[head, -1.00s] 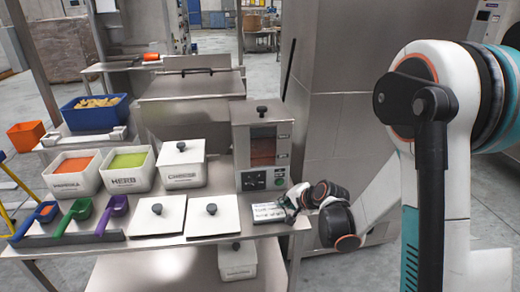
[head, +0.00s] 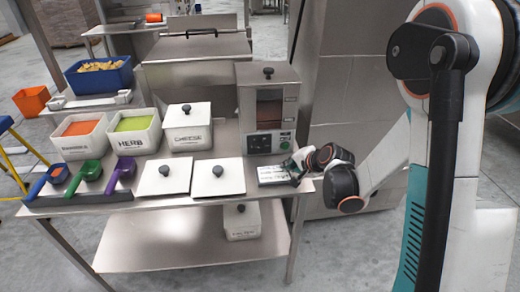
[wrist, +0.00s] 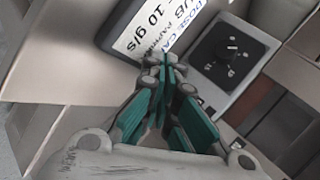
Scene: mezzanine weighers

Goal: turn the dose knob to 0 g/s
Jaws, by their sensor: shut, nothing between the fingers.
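The dose knob (wrist: 231,47) is a small dark knob on a black dial plate with light marks, at the upper right of the wrist view; its exact setting is too small to read. In the head view its black panel (head: 262,144) is on the front of the steel doser (head: 245,108), beside a green button (head: 285,141). My gripper (wrist: 163,62) is shut and empty, its teal fingers together below and left of the dial, apart from the knob. In the head view my gripper (head: 297,166) is right of the panel. A white dose card (wrist: 150,28) reads "10 g/s".
The card also shows on the table (head: 140,203) in the head view, under my gripper. White bins labelled paprika, herb (head: 132,134) and cheese (head: 187,129) stand left of the doser. Two lidded covers (head: 218,178) and several coloured scoops (head: 120,181) lie in front.

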